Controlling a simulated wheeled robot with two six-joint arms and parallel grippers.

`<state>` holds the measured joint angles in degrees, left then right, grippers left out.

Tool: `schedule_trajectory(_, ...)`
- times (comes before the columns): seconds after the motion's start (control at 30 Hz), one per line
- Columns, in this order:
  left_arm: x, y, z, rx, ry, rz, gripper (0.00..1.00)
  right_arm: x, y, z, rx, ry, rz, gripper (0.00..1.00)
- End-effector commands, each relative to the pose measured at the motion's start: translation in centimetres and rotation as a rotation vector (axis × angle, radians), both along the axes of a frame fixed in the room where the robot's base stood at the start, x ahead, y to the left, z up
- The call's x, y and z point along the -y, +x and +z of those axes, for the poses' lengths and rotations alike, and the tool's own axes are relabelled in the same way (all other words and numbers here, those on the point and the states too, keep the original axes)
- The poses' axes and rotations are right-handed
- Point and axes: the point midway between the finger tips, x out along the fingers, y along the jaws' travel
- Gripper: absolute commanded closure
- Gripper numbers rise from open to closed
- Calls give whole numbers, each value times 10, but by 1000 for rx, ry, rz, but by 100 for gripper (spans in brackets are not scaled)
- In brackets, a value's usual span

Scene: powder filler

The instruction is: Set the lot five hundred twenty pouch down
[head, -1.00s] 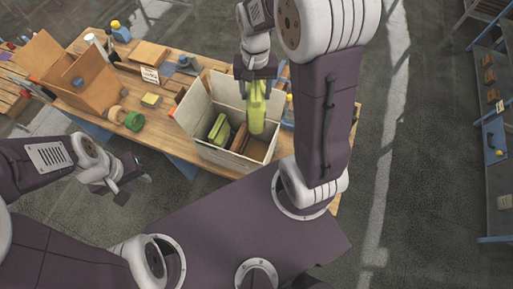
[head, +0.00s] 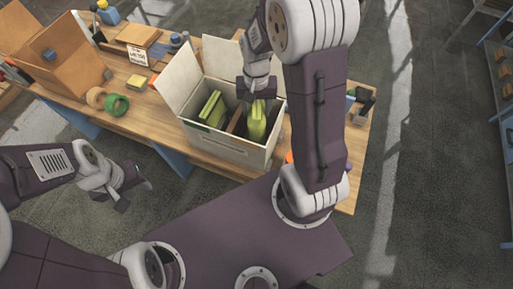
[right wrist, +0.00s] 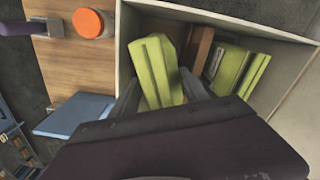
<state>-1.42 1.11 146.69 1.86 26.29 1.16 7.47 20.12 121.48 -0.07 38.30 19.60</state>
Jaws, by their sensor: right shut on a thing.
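A yellow-green pouch (head: 257,121) hangs upright in my right gripper (head: 257,98), its lower part inside the open white box (head: 228,149). The right wrist view shows the pouch (right wrist: 160,70) between the two fingers (right wrist: 162,92). It is in the right compartment; whether it touches the floor is hidden. Another green pouch (head: 212,108) leans in the left compartment, also visible in the right wrist view (right wrist: 238,68). A brown divider (head: 236,121) stands between them. No lot number is readable. My left gripper (head: 131,187) is open and empty, away from the table.
The box's flaps (head: 179,61) stand open. An orange-topped round container (right wrist: 92,23) is close beside the box. A shelf (head: 506,130) stands far right.

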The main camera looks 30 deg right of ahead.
Motion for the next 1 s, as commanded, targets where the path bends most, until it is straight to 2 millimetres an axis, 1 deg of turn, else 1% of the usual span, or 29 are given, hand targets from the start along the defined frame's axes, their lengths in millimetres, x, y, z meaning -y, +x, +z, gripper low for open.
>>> schedule_trajectory(0.03, 0, 0, 3, 1, 0, 0, 64, 0, -1, -6, -5, 0, 0, 100)
schedule_trajectory(0.1, 0, 0, 4, 1, 0, 0, 64, 0, -2, -23, -8, 1, 0, 100)
schedule_trajectory(0.2, 0, 0, 4, 1, 0, 0, 64, 0, -2, -42, -8, 1, 0, 100)
schedule_trajectory(0.3, 0, 0, 5, 1, 0, 0, 64, 0, -1, -52, -3, 0, 0, 100)
schedule_trajectory(0.37, 0, 0, 5, 1, 0, 0, 64, 0, 0, -53, -1, 0, 0, 100)
schedule_trajectory(0.43, 0, 0, 5, 1, 0, 0, 64, 0, -1, -58, -3, 0, 0, 100)
schedule_trajectory(0.6, 0, 0, 6, 1, 0, 0, 64, 0, -2, -88, -5, 0, 0, 100)
schedule_trajectory(0.7, 0, 0, 6, 0, 0, 0, 64, 0, -1, -94, -2, 0, 0, 100)
schedule_trajectory(0.9, 0, 0, 6, 1, 0, 0, 64, 0, 0, -94, -1, 0, 0, 100)
schedule_trajectory(1.0, 0, 0, 3, 1, 0, 0, 64, 0, -1, -98, -1, 0, 0, 100)
